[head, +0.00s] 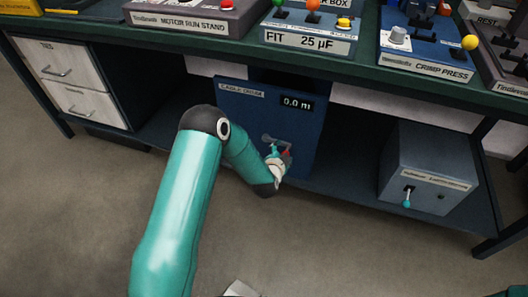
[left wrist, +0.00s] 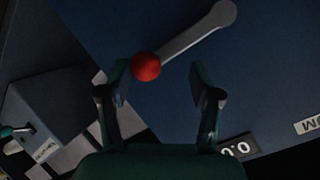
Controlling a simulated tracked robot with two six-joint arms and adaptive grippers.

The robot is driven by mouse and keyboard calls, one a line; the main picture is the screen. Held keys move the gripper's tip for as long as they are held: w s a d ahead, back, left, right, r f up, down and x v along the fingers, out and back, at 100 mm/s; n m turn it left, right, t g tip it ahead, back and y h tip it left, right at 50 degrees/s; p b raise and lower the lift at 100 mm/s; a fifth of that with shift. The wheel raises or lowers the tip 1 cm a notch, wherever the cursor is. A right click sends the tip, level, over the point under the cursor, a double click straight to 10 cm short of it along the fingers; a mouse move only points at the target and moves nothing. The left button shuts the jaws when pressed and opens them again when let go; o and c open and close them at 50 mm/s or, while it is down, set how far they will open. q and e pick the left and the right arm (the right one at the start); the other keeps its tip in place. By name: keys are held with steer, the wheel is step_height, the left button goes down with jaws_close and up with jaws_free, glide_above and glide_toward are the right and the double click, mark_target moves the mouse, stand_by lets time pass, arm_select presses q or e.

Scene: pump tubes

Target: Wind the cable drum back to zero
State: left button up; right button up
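The cable drum (head: 235,110) is a dark blue panel under the bench, with a display (head: 296,103) reading 0.0 m. A grey crank arm (left wrist: 195,38) ends in a red knob (left wrist: 146,66); the crank (head: 270,139) also shows in the head view, partly hidden by my gripper. My left gripper (head: 281,152) is at the crank on the panel's lower part. In the left wrist view, the left gripper (left wrist: 160,78) has its fingers apart. The knob lies between the fingertips, close to one finger, with a gap to the other.
A grey-blue box (head: 430,160) with a small teal-tipped lever stands on the lower shelf to the right. White drawers (head: 70,75) are at the left. The green bench edge (head: 240,50) overhangs the panel, with several devices on top.

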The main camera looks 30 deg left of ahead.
arm_select(q)
steer(key=shift+o, duration=0.3)
steer(key=shift+d+f, duration=0.1)
steer(key=shift+s, duration=0.1)
steer(key=p+v, duration=0.2)
steer(key=v, duration=0.6)
steer(key=shift+p, duration=0.3)
steer(key=shift+d, duration=0.2)
